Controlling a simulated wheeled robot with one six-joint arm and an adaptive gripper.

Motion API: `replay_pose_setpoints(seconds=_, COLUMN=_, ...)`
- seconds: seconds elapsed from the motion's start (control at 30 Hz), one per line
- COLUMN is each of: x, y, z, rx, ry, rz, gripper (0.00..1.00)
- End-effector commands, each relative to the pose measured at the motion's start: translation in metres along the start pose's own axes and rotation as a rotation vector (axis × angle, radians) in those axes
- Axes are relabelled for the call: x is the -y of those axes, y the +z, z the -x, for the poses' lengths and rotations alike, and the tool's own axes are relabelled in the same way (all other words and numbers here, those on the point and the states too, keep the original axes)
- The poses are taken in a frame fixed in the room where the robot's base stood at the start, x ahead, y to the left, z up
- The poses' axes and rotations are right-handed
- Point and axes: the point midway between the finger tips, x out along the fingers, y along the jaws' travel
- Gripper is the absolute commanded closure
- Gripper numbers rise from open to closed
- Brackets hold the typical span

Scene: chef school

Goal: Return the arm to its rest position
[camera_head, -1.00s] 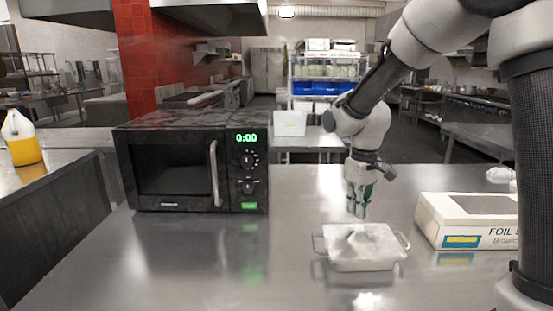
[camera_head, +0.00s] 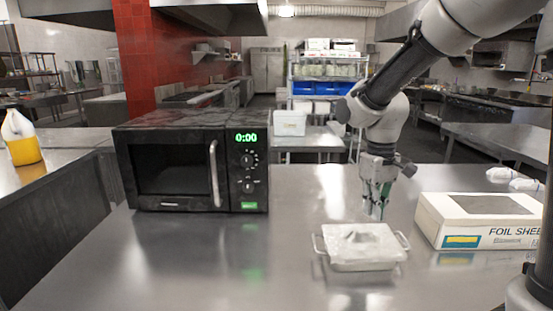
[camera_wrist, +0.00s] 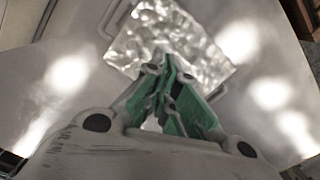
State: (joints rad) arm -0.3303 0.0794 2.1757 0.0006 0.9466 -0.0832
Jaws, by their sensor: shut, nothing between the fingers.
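My gripper (camera_head: 375,206) points down over the steel counter, just behind the foil-covered tray. It is shut and empty. In the wrist view my gripper (camera_wrist: 165,68) shows its green-padded fingers drawn together at the tips. The tray (camera_head: 362,247), with a wire handle at each side, sits on the counter in front of my gripper. Its crinkled foil top (camera_wrist: 168,35) shows beyond the fingertips in the wrist view. My fingers look apart from the tray in the head view.
A black microwave (camera_head: 170,168) stands left on the counter (camera_head: 200,262), its door closed and display at 0:00. A foil sheets box (camera_head: 482,220) lies right of the tray. White rolled items (camera_head: 512,178) lie behind the box. A yellow-filled jug (camera_head: 22,140) stands far left.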

Motion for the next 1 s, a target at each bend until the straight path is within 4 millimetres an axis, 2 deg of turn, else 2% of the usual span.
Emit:
replay_pose_setpoints(seconds=0.03, x=-0.005, y=0.021, z=0.01, rx=-0.02, ry=0.001, rz=-0.031, gripper=1.0)
replay_pose_setpoints(seconds=0.3, x=-0.027, y=0.134, z=0.047, rx=-0.167, ry=0.01, rz=-0.227, gripper=1.0)
replay_pose_setpoints(seconds=0.4, x=-0.032, y=0.17, z=0.055, rx=-0.243, ry=0.021, rz=-0.293, gripper=1.0)
replay_pose_setpoints(seconds=0.5, x=-0.035, y=0.196, z=0.062, rx=-0.315, ry=0.037, rz=-0.341, gripper=1.0)
replay_pose_setpoints(seconds=0.6, x=-0.038, y=0.21, z=0.071, rx=-0.378, ry=0.052, rz=-0.376, gripper=1.0)
replay_pose_setpoints(seconds=0.7, x=-0.041, y=0.217, z=0.08, rx=-0.422, ry=0.064, rz=-0.4, gripper=1.0)
replay_pose_setpoints(seconds=1.0, x=-0.043, y=0.219, z=0.082, rx=-0.431, ry=0.069, rz=-0.414, gripper=1.0)
